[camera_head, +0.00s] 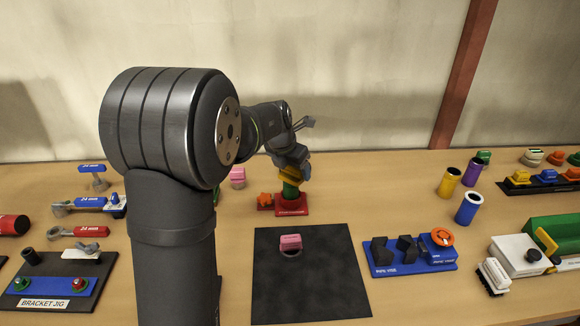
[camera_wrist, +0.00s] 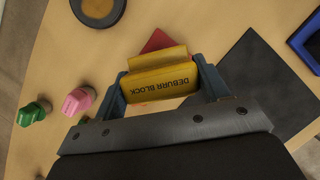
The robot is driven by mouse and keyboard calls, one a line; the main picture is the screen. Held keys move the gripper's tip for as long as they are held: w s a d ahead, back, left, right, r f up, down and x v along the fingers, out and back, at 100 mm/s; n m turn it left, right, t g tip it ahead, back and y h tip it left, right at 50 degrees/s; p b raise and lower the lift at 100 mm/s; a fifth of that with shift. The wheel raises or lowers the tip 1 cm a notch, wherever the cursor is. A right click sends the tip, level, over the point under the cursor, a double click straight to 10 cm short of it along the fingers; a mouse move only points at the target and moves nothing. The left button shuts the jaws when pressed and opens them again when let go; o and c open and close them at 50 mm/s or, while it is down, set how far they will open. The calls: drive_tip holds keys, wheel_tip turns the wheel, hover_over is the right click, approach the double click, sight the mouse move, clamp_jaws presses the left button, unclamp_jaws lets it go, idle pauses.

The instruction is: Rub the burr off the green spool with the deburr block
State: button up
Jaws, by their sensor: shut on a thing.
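My gripper (camera_head: 291,163) is shut on the yellow deburr block. In the wrist view my gripper (camera_wrist: 163,88) has a finger on each side of the deburr block (camera_wrist: 160,80), and its label faces the camera upside down. In the head view the deburr block (camera_head: 290,174) is at the top of the green spool (camera_head: 290,190); I cannot tell whether they touch. The spool stands upright on a red base (camera_head: 294,210). In the wrist view the block hides the spool, and only a corner of the red base (camera_wrist: 157,41) shows. I cannot make out the burr.
An orange piece (camera_head: 265,199) sits at the left of the red base. A dark mat (camera_head: 315,285) with a pink-topped part (camera_head: 290,242) lies in front. A blue pipe vise (camera_head: 412,262) is right of the mat. Coloured tubes (camera_head: 468,208) stand farther right.

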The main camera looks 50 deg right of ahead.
drive_tip(key=shift+s, duration=0.1)
drive_tip(key=shift+r, duration=3)
drive_tip(key=w+a+f+m+g+y, duration=0.1)
drive_tip(key=w+a+f+m+g, duration=0.3)
drive_tip(key=w+a, duration=0.75)
drive_tip(key=w+a+f+m+t, duration=0.1)
drive_tip(key=w+a+m, duration=0.4)
drive_tip(key=w+a, duration=0.7)
drive_tip(key=w+a+f+m+y, duration=0.1)
drive_tip(key=w+a+m, duration=0.2)
drive_tip(key=a, duration=0.7)
drive_tip(key=w+a+f+m+g+y, duration=0.1)
drive_tip(key=w+a+f+m, duration=0.1)
drive_tip(key=w+a, duration=0.4)
drive_tip(key=w+a+f+m+y, duration=0.1)
drive_tip(key=w+a+m, duration=0.3)
drive_tip(key=a, duration=1.1)
drive_tip(key=shift+w+a+f+m+g, duration=0.3)
drive_tip(key=shift+w+a+m+g, duration=0.1)
drive_tip(key=shift+m, duration=0.2)
